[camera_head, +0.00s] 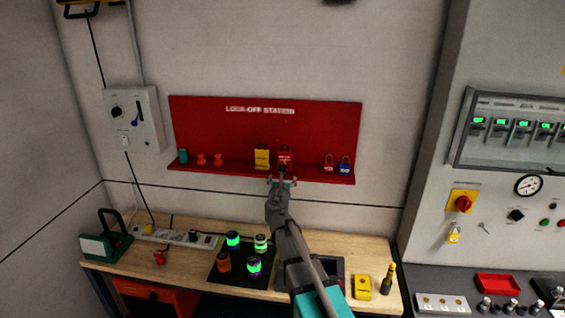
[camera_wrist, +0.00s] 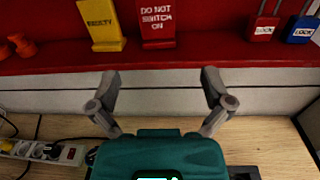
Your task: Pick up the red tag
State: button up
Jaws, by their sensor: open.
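The red tag (camera_head: 285,157) stands on the shelf of the red lock-off station board, just right of a yellow tag (camera_head: 262,157). In the wrist view the red tag (camera_wrist: 158,22) reads "DO NOT SWITCH ON", and its upper part is cut off by the frame edge. My gripper (camera_head: 283,180) is in front of the shelf lip, just below the red tag. In the wrist view my gripper (camera_wrist: 160,82) has its two fingers spread wide with nothing between them. The fingertips are apart from the tag and below the shelf edge in the picture.
The lock-off station (camera_head: 220,125) also holds orange pieces (camera_head: 210,159), a teal cylinder (camera_head: 183,156), a red padlock (camera_head: 329,163) and a blue padlock (camera_head: 345,165). The yellow tag (camera_wrist: 102,25) stands close on the left. A wooden bench (camera_head: 190,262) with several items lies below.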

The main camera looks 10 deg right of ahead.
aim_at(285, 159)
jog(key=shift+w+a+r+n, duration=0.1)
jog(key=shift+a+r+n, duration=0.05)
jog(key=shift+n, duration=0.15)
jog(key=x, duration=0.8)
jog(key=shift+w, duration=0.3)
jog(key=shift+w, duration=0.1)
jog(key=shift+w+r, duration=0.15)
jog(key=shift+w, duration=0.4)
jog(key=shift+p+x, duration=0.3)
jog(key=shift+x, duration=1.7)
jog(key=shift+r, duration=0.15)
